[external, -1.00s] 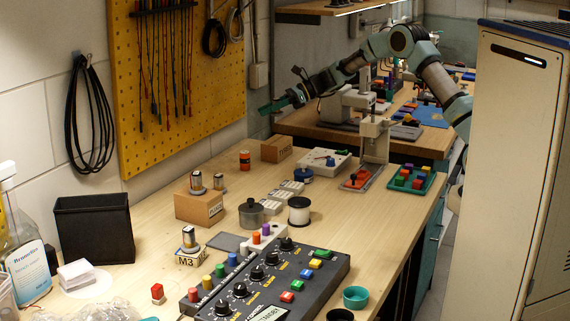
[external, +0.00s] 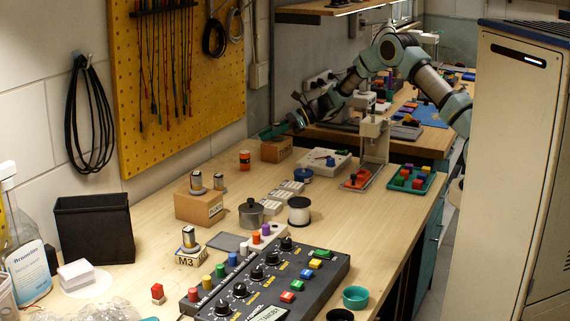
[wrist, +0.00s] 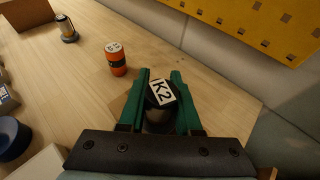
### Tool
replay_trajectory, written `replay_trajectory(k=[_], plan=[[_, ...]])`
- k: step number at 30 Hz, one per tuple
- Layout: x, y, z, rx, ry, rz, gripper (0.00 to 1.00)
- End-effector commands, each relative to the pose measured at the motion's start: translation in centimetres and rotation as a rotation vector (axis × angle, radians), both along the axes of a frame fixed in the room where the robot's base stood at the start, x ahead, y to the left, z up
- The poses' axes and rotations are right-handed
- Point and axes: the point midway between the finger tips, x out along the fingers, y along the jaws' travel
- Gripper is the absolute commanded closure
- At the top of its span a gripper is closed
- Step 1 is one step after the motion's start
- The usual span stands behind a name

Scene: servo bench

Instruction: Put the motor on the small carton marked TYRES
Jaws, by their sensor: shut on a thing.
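My gripper (external: 272,133) is at the back of the bench, just above a small brown carton (external: 277,153). The carton's printed marking is too small to read. In the wrist view my green fingers (wrist: 160,76) are shut on a dark cylinder, the motor (wrist: 161,95), with a white tag reading K2 on its top. In the external view the fingers hide most of the motor. I cannot tell whether its bottom touches the carton.
An orange-and-black cylinder (external: 244,160) stands left of the carton. A white device (external: 324,161) is to the right. Another silver cylinder (external: 189,237) stands on a small box marked M3 (external: 190,259).

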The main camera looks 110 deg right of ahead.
Motion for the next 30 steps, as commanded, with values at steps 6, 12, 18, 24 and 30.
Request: replay_trajectory(k=[6, 12, 18, 24, 30], plan=[[0.0, 0.0, -0.1, 0.000, 0.000, 0.000, 0.46], [0.0, 0.0, -0.1, 0.000, 0.000, 0.000, 0.38], [0.0, 0.0, 0.4, 0.000, 0.000, 0.000, 0.38], [-2.8, 0.1, 1.2, -0.002, 0.000, -0.004, 0.38], [-6.8, 0.4, 2.8, -0.001, 0.000, -0.004, 0.38]])
